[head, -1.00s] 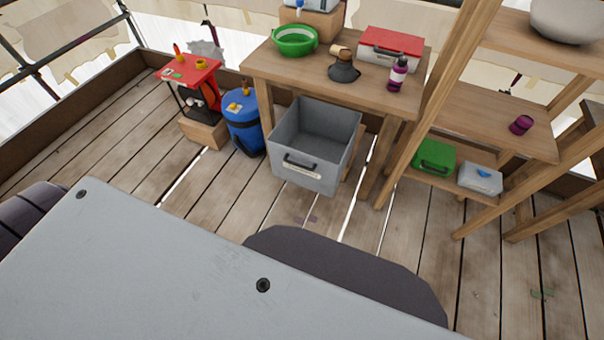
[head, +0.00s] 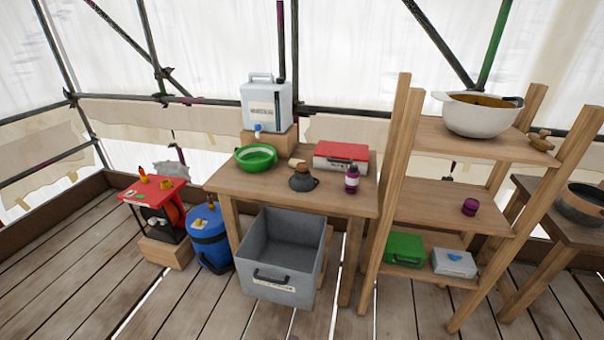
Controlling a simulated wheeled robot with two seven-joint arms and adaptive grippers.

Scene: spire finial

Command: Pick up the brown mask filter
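I cannot make out for sure which thing is the brown mask filter. A small purple-brown cylinder (head: 469,207) sits on the middle shelf of the wooden rack. A small tan cylinder (head: 297,162) is on the wooden table, beside a dark pot-like object (head: 303,180). A small brownish object (head: 541,140) is on the rack's top shelf, right of a large white pot. Neither of my grippers is in the head view.
The wooden table (head: 225,180) also holds a green bowl (head: 256,158), red case (head: 341,154), purple bottle (head: 351,180) and water container (head: 267,105). A grey bin (head: 283,270) stands in front. A blue barrel (head: 208,240) stands left. Plank floor (head: 70,290) is clear at front left.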

